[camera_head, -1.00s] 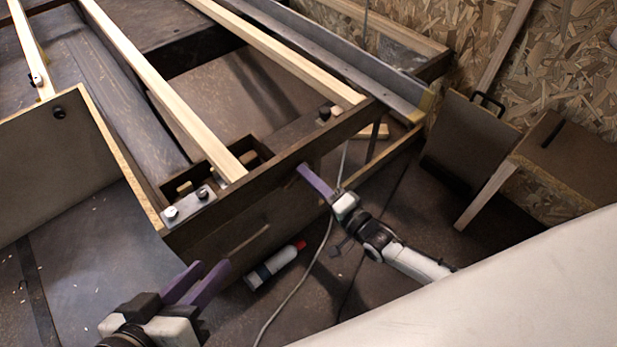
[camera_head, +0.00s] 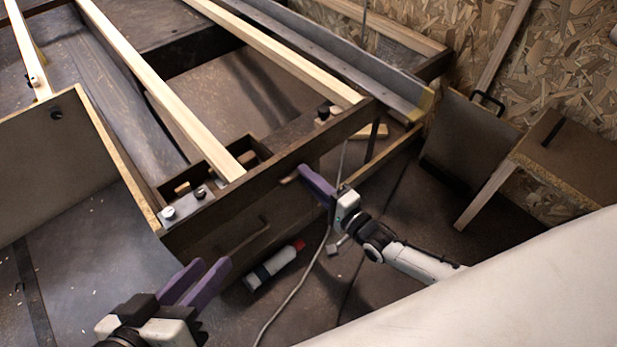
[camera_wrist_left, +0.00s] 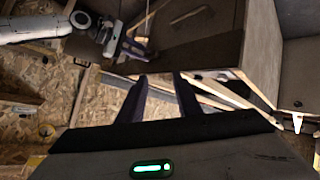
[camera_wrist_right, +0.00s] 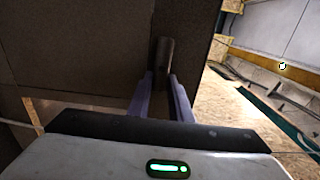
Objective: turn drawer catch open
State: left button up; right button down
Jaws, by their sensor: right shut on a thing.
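The drawer front (camera_head: 215,245) is the dark board under the frame's front edge. A small brown catch piece (camera_head: 289,178) shows at the tips of my right gripper (camera_head: 304,172), against the dark front rail. In the right wrist view, the catch (camera_wrist_right: 163,60) is a dark brown upright bar between the purple fingers. My right gripper is shut on it, and the fingers hide its lower part. My left gripper (camera_head: 208,268) is open and empty, in front of the drawer front at the lower left. Its parted fingers also show in the left wrist view (camera_wrist_left: 160,82).
A thin bent bar (camera_head: 250,238) shows on the drawer front. A white bottle with a red cap (camera_head: 272,267) lies on the floor below. A grey cable (camera_head: 300,285) runs past my right gripper. Wooden boxes (camera_head: 470,140) stand at the right.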

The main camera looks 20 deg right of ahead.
jog(key=shift+f, duration=0.1)
jog(key=c, duration=1.6)
grip_release()
jog(key=shift+s, duration=0.1)
